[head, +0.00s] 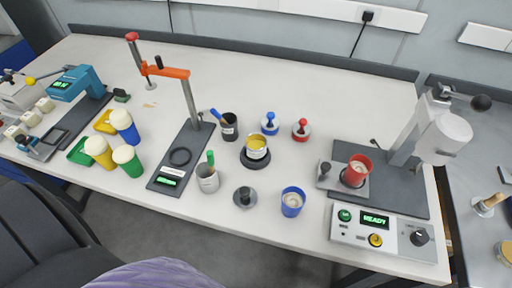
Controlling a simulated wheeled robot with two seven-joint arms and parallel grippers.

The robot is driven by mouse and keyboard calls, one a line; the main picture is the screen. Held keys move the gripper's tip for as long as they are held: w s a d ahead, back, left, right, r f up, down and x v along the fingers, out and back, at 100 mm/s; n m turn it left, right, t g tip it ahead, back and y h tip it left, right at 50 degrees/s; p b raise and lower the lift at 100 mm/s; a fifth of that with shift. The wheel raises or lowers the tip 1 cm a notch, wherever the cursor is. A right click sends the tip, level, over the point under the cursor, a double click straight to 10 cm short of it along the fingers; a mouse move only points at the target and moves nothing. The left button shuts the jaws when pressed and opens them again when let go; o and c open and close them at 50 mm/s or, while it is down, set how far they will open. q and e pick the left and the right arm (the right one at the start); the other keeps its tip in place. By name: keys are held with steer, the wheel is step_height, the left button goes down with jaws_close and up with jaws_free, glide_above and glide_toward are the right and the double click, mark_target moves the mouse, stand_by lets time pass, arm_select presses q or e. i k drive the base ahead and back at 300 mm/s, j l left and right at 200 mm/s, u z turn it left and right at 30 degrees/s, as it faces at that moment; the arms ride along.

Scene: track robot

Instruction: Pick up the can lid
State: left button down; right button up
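No gripper of mine shows in the head view. A dark grey disc with a knob (244,197) lies on the white table near the front edge; it may be the can lid, but I cannot tell for sure. A blue-knobbed round piece (270,123) and a red-knobbed round piece (301,129) stand further back and also look like lids. A can with yellow contents (257,147) stands open on a dark round base between them and the grey disc.
A blue cup (292,201) and a grey cup (207,178) flank the grey disc. A press machine with a red cup (357,171) and a panel reading READY (376,219) stands at right. A stand with an orange arm (166,72) is left of centre. The back middle of the table is clear.

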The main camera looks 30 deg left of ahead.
mark_target(244, 197)
steer(key=u, duration=1.05)
